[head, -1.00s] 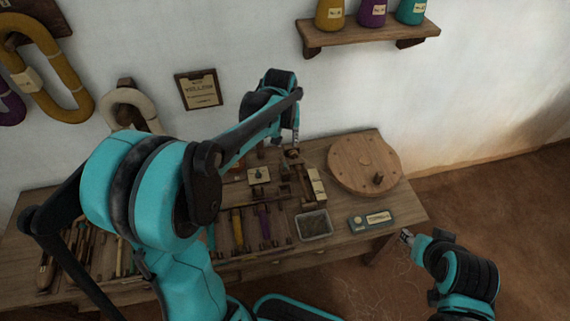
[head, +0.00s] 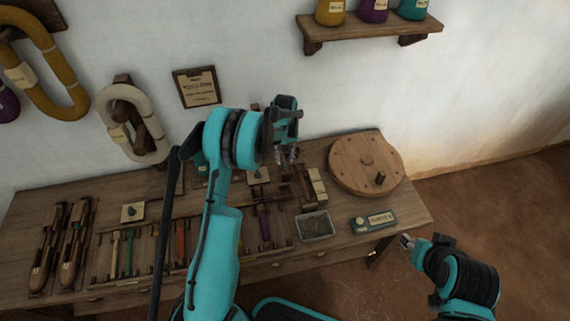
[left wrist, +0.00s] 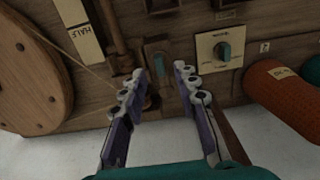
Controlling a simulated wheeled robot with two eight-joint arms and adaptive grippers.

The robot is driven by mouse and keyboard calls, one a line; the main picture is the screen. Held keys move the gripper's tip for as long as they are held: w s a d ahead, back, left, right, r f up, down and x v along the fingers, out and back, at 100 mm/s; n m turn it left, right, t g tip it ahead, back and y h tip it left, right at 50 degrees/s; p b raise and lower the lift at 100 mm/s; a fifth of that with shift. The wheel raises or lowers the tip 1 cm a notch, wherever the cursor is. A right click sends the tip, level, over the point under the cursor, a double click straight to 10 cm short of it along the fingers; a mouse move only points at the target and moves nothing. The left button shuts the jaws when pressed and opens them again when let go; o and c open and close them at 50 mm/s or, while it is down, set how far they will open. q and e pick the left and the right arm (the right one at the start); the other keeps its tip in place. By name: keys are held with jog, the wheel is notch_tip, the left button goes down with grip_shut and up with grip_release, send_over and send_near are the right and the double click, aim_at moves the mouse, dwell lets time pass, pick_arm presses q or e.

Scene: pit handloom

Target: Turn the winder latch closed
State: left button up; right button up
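My left gripper (head: 287,157) hangs over the back of the workbench, left of the round wooden disc. In the left wrist view its fingers (left wrist: 161,80) are open and empty. A small teal-grey lever on a wooden plate (left wrist: 159,62) shows in the gap just beyond the fingertips; contact cannot be told. A teal knob on a cream plate (left wrist: 222,49) stands right of the fingers there. No label names the latch, so I cannot tell for sure which of these it is. My right gripper (head: 407,241) is off the bench's front right, too small to read.
The bench (head: 60,190) holds the wooden disc (head: 366,163), a grey tray (head: 314,226), a small labelled box (head: 373,221) and several tools. In the wrist view an orange roll (left wrist: 285,95) lies at right. A shelf (head: 370,32) hangs above the bench.

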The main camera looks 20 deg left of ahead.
aim_at(285, 164)
pick_arm(q)
notch_tip(285, 164, down, 3)
jog(key=shift+f+b, duration=0.15)
jog(key=shift+b, duration=0.3)
grip_shut()
jog(key=shift+m, duration=0.3)
jog(key=m, duration=0.3)
jog(key=shift+m, duration=0.3)
jog(key=m, duration=0.4)
jog(key=shift+m, duration=0.3)
jog(key=m, duration=0.4)
jog(key=shift+b, duration=0.35)
jog(key=shift+m, duration=2.5)
